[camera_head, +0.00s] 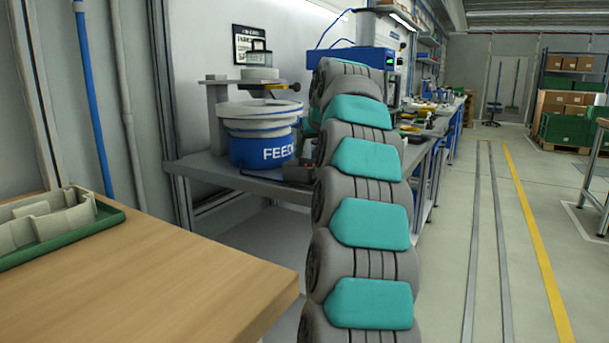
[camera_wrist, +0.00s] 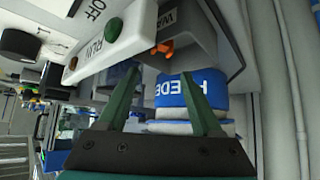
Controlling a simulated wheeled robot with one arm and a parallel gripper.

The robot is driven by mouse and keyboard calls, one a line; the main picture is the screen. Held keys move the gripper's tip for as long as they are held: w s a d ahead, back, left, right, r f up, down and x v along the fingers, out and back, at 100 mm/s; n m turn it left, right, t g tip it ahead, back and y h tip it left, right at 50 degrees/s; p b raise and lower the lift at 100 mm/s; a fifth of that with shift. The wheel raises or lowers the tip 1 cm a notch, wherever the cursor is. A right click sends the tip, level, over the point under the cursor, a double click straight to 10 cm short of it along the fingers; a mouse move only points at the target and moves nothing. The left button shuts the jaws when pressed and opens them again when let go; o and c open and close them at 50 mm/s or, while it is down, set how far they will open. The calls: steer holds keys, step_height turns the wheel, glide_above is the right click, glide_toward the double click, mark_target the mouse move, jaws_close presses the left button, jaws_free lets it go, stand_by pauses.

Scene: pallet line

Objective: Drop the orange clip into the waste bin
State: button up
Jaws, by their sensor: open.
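The wrist view appears roughly upside down. My gripper (camera_wrist: 161,69) shows there with its two green fingers spread and nothing held between them. The small orange clip (camera_wrist: 162,48) is just beyond the fingertips, apart from both. It shows against a grey box (camera_wrist: 200,45) whose partly visible label starts "WA", likely the waste bin. I cannot tell whether the clip is inside the box, on its edge or in the air. In the head view my arm hides my gripper, and I cannot make out the clip.
A white panel (camera_wrist: 112,40) with a green button and "RUN" and "OFF" lettering is close to the fingers. The blue feeder (camera_head: 262,150) stands on the grey bench (camera_head: 235,180). A wooden table (camera_head: 150,285) with a green tray (camera_head: 108,215) is at near left. The right-hand aisle is clear.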

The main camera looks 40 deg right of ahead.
steer(key=v, duration=0.7)
steer(key=shift+s+r, duration=0.25)
steer(key=shift+s, duration=0.05)
stand_by(0.4)
